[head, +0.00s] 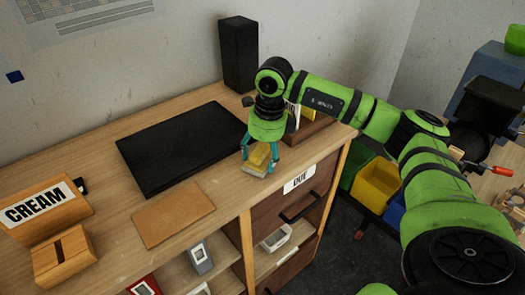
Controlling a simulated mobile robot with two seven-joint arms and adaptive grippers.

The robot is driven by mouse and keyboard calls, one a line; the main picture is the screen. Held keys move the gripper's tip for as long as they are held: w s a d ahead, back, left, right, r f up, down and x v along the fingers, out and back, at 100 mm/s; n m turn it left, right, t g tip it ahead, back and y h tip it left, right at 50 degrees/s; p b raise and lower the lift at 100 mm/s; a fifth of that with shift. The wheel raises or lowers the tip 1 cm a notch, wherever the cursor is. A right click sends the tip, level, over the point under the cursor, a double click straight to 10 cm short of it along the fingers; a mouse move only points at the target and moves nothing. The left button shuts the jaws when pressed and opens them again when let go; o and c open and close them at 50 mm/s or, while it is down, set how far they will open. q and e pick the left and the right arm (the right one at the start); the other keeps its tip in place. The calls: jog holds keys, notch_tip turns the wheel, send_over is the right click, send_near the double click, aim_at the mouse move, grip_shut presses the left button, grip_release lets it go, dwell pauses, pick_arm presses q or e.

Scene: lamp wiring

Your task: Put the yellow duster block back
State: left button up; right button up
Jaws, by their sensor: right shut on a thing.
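The yellow duster block (257,157) is held between the teal fingers of my right gripper (258,165), close to the front edge of the wooden counter, above the drawer labelled "DUE". My right gripper is shut on the block and points down. The block has a paler lower layer; whether it touches the counter I cannot tell. My left gripper is not in view.
A black mat (180,147) and a tan pad (172,214) lie on the counter (105,170). A "CREAM" wooden block (45,208) and slotted wooden box (65,257) stand left. A black speaker-like box (238,52) stands at the back. Yellow bin (377,183) stands right, below.

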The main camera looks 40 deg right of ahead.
aim_at(268, 158)
jog(key=shift+f, duration=0.15)
jog(key=o, duration=1.1)
jog(key=shift+r, duration=0.5)
notch_tip(268, 158, up, 11)
jog(key=s+b, duration=0.1)
jog(key=b, duration=0.2)
jog(key=shift+s+d+r, duration=0.15)
jog(key=shift+d+r, duration=0.05)
jog(key=shift+d, duration=0.15)
